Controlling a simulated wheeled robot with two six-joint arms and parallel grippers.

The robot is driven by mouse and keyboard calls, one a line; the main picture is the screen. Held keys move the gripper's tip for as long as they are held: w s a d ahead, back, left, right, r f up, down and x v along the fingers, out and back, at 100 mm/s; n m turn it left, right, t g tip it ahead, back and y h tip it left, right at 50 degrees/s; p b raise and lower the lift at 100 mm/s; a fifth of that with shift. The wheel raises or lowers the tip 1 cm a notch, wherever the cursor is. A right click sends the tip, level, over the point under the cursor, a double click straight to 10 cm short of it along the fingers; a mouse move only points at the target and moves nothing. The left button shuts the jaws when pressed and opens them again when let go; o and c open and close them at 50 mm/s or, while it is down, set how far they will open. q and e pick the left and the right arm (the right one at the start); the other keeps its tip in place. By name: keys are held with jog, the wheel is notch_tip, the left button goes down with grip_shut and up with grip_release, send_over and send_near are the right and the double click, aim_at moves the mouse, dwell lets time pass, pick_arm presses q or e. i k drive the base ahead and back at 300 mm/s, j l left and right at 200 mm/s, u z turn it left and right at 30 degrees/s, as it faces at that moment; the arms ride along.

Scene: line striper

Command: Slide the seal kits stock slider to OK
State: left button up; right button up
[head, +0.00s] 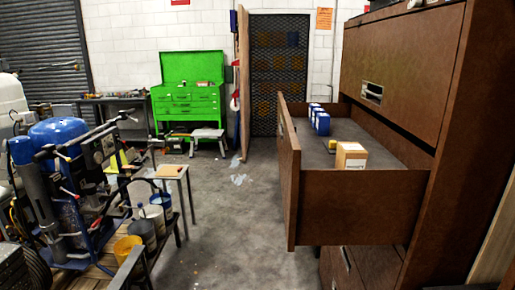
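No stock slider with readable marking shows in the head view, and I cannot tell where the seal kits slider is. A brown cabinet drawer (355,205) stands pulled open at the right. Inside it are several small blue boxes (322,124) towards the back and a tan cardboard box (351,157) with a label too small to read. A small yellow item (333,144) lies beside the tan box. I cannot tell whether any of these are seal kits. Neither of my grippers is in view.
The brown cabinet (400,65) fills the right side. A line striper with a blue tank (58,132), buckets (127,250) and a small table (169,171) crowd the left. A green tool chest (188,100) stands at the back. The middle floor (235,220) is mostly clear.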

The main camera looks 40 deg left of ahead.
aim_at(333, 144)
jog(key=j+u, duration=0.75)
jog(key=j, duration=0.15)
jog(key=i+l+u, duration=0.2)
jog(key=i+l, duration=0.05)
jog(key=l, duration=0.1)
